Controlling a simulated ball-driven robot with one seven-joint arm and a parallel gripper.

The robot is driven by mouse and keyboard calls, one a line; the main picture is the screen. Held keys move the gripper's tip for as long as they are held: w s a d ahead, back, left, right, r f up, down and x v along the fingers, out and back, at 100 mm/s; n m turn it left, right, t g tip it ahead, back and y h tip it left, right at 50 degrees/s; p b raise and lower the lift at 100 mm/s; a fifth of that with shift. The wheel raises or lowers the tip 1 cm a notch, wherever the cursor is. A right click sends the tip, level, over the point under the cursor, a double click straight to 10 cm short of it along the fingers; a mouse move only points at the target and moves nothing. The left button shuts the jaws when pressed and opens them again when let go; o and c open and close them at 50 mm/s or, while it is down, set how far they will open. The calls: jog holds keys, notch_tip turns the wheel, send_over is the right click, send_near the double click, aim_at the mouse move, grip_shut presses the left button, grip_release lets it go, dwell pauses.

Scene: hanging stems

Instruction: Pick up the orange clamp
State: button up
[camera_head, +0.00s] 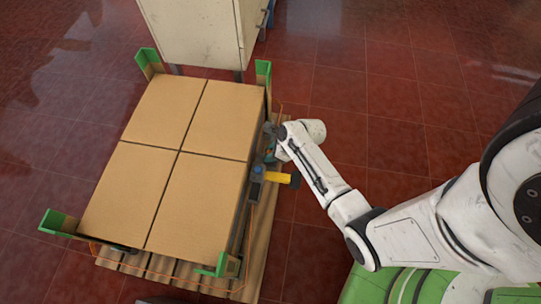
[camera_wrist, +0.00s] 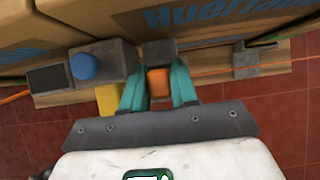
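The orange clamp (camera_wrist: 158,82) shows in the wrist view as a small orange block against the side of the cardboard boxes. My gripper (camera_wrist: 158,80) has its two teal fingers apart, one on each side of the orange block. A grey part lies just beyond it. I cannot tell whether the fingers touch the block. In the head view my gripper (camera_head: 270,156) is at the right side of the box stack, and the orange block is not clearly visible there.
Beside the fingers is a grey device with a blue knob (camera_wrist: 84,66) and a yellow handle (camera_head: 279,178). Cardboard boxes (camera_head: 165,165) with green corner guards (camera_head: 60,222) stand on a wooden pallet (camera_head: 262,235). A thin orange strap runs around them. A cream cabinet (camera_head: 195,35) stands behind. Red floor is open at right.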

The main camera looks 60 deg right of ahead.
grip_shut()
